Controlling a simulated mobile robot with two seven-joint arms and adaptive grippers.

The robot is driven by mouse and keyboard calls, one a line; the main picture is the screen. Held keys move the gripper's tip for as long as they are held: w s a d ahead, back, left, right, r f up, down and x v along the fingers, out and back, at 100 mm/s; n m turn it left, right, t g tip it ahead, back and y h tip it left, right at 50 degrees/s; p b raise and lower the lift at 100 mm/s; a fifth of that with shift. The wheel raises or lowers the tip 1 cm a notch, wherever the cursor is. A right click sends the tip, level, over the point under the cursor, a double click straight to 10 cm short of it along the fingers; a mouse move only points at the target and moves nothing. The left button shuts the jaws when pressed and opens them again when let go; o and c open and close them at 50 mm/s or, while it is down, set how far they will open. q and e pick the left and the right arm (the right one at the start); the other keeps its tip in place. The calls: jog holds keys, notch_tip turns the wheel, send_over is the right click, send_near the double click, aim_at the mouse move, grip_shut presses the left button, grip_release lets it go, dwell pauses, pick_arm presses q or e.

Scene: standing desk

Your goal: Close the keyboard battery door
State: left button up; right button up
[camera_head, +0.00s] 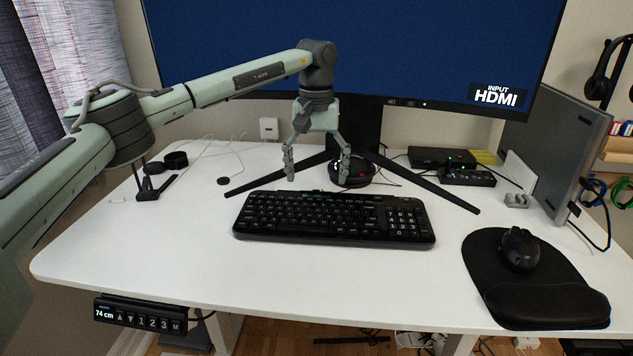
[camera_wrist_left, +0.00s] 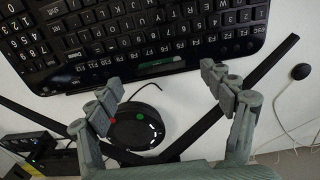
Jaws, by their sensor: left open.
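The black keyboard (camera_head: 333,217) lies keys up on the white desk, in front of the monitor stand. It also shows upside down along the top of the left wrist view (camera_wrist_left: 130,35). My left gripper (camera_head: 318,177) is open and empty, pointing down just behind the keyboard's back edge. In the left wrist view its two fingers (camera_wrist_left: 165,95) are spread wide, with bare desk and part of the stand between them. My right gripper is not in view.
The monitor (camera_head: 350,50) stands behind on splayed black legs (camera_head: 425,183). A round black device (camera_head: 352,172) sits by the gripper. A mouse (camera_head: 519,248) rests on a black pad (camera_head: 490,275) at right.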

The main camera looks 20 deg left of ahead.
aim_at(316, 191)
pick_arm(q)
jog(key=shift+f, duration=1.2)
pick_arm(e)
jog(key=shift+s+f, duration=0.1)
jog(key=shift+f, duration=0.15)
